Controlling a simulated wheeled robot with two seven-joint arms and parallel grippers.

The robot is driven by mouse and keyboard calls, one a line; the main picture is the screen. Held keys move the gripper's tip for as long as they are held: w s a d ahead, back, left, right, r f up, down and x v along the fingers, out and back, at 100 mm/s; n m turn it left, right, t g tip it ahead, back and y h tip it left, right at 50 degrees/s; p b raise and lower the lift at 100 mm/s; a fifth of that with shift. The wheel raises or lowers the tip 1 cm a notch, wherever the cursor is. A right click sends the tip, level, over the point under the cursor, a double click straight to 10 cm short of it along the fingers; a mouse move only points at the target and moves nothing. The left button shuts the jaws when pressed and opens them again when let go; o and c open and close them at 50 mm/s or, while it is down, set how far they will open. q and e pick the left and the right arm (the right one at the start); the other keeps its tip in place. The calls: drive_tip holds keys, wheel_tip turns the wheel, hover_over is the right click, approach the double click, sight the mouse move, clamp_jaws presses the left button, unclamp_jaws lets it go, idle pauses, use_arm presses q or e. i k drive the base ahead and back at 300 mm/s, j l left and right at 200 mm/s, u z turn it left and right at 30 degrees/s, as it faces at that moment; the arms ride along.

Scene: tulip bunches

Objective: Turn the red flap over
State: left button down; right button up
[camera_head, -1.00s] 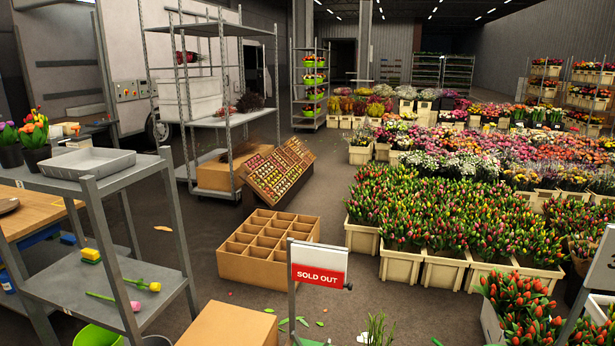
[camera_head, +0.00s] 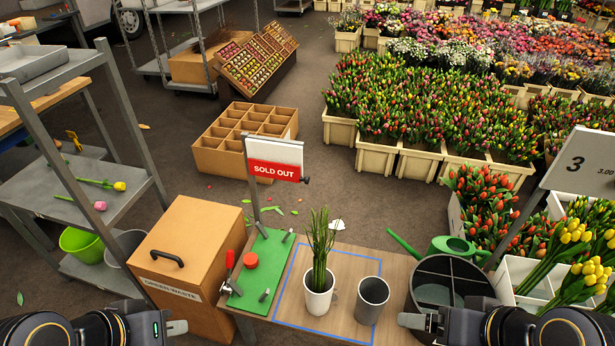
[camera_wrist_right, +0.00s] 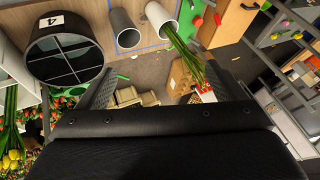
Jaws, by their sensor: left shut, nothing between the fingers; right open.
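The red flap (camera_head: 274,170) reads "SOLD OUT" and hangs below a white panel (camera_head: 275,151) on a grey upright post (camera_head: 251,192). A small dark knob (camera_head: 304,180) sits at its lower right corner. The post rises from a green board (camera_head: 262,262) on the bench. My left gripper (camera_head: 178,327) is shut and empty at the bottom left, well below and left of the flap. My right gripper (camera_head: 410,321) is at the bottom right, apart from the flap; in the wrist view its fingers (camera_wrist_right: 158,70) are spread with nothing between them.
A brown waste box (camera_head: 190,250) is at left. The air around the sign looks free.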

sight(260, 168)
drive_tip(key=i+l+u, duration=0.1)
drive_tip(key=u, duration=0.25)
drive_tip(key=i+l+u, duration=0.15)
drive_tip(key=u, duration=0.15)
drive_tip(key=i+l+u, duration=0.1)
drive_tip(key=u, duration=0.25)
drive_tip(key=i+l+u, duration=0.15)
drive_tip(key=i, duration=0.05)
